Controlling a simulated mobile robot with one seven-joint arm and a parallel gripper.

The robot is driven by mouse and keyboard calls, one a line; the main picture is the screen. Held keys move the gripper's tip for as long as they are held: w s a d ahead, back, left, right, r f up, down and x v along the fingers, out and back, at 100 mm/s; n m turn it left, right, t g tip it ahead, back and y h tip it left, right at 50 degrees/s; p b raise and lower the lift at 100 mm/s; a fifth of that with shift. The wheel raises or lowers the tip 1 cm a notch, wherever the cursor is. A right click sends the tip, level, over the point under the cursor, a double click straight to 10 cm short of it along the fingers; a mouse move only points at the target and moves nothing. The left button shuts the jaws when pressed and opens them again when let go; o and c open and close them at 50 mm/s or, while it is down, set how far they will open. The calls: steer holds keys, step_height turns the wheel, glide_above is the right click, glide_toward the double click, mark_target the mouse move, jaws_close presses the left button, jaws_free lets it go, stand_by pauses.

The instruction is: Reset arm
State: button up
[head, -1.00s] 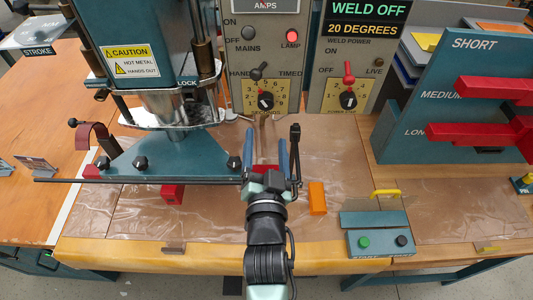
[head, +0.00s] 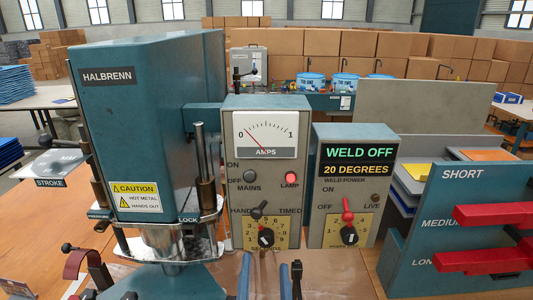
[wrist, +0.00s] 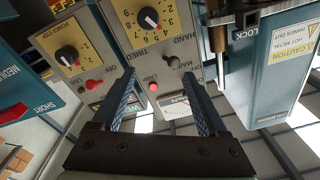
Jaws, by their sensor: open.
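In the wrist view my gripper (wrist: 160,78) is open. Both ribbed blue fingers stand wide apart with nothing between them. The wrist picture is upside down. The control box (head: 235,188) with the amps meter (head: 265,134) stands ahead of the fingers. It also shows in the wrist view beyond them, and I cannot tell the distance. The rest of my arm is out of the head view.
The tall blue welding press (head: 140,105) stands left of the fingers. The weld power box (head: 348,190) reads "WELD OFF, 20 DEGREES". A blue rack (head: 450,190) with red bars stands at the right. Stacked cartons (head: 375,60) fill the background.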

step_height(320, 180, up, 26)
steer(key=s+r+n+t, duration=0.1)
steer(key=s+n+t, duration=0.1)
steer(key=t, duration=0.3)
steer(key=s+r+n+t, duration=0.3)
steer(key=s+r, duration=0.7)
steer(key=r, duration=0.5)
steer(key=shift+r+t, duration=0.3)
